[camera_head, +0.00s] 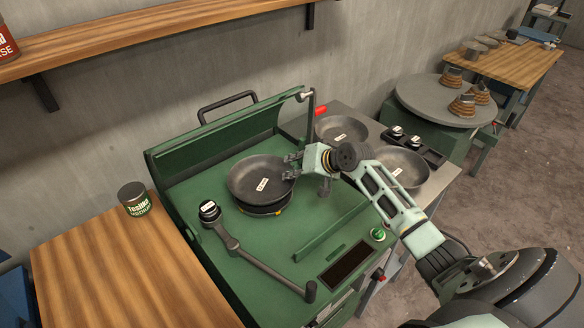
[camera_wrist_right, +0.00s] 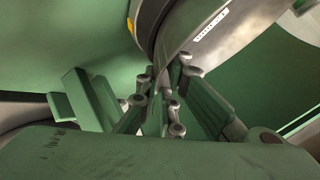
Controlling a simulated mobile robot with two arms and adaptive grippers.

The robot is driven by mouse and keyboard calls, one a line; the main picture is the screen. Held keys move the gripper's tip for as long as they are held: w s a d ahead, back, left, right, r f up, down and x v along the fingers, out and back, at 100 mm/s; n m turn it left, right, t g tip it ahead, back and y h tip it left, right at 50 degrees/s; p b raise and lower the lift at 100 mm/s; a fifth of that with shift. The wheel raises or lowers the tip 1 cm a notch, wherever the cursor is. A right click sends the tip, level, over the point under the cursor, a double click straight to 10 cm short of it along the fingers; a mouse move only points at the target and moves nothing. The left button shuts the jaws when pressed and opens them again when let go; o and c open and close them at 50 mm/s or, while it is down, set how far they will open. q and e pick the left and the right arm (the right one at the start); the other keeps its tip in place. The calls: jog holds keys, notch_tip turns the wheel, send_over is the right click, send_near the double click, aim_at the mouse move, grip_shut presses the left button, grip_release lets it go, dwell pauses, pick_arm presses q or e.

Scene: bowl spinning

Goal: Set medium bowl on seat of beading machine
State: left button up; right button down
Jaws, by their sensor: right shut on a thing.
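A dark grey bowl with a white label (camera_head: 250,172) is on or just over a dark round seat with yellow marks (camera_head: 266,211) on the green beading machine (camera_head: 208,165). I cannot tell whether it rests fully on the seat. My right gripper (camera_head: 290,167) is shut on the bowl's right rim. In the right wrist view the gripper's fingers (camera_wrist_right: 160,105) close on the edge of the grey bowl (camera_wrist_right: 190,35), and a yellow mark of the seat shows beside it. My left gripper is not in view.
Two more grey bowls (camera_head: 341,127) (camera_head: 402,164) stand on a counter to the right, partly behind my right arm. A can (camera_head: 134,198) sits on the wooden table (camera_head: 120,270) at left. An arm with a red handle (camera_head: 312,106) rises behind.

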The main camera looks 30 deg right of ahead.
dwell(0.3)
jog(key=c, duration=1.8)
grip_release()
jog(key=shift+c, duration=0.2)
jog(key=shift+s, duration=0.1)
jog(key=v, duration=1.2)
